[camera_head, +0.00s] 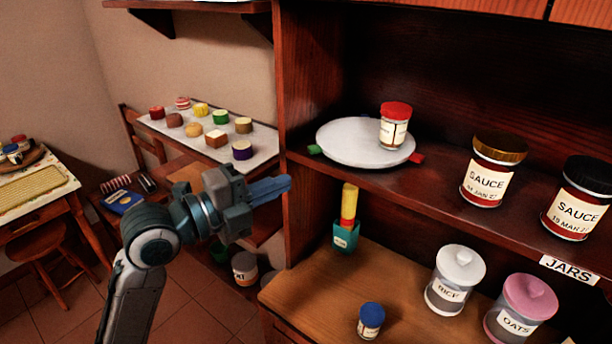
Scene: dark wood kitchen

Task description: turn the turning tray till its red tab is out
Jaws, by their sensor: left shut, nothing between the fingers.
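The turning tray (350,145) is a round white disc on the upper shelf, near the shelf's left end. Its red tab (417,158) shows at the right front of the rim, and a green tab (315,150) shows at the left. A jar with a red lid (395,125) stands on the tray's right part. My left gripper (288,185) is shut and empty, its fingers pointing right. It is in front of the shelf's left upright, below and left of the tray, and apart from it. My right gripper is not in view.
Two sauce jars, gold-lidded (490,170) and black-lidded (578,200), stand right of the tray. Below are a teal cup (345,238), a blue-lidded jar (371,320), and rice (455,280) and oats (520,310) canisters. The shelf upright (300,110) borders the tray's left side.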

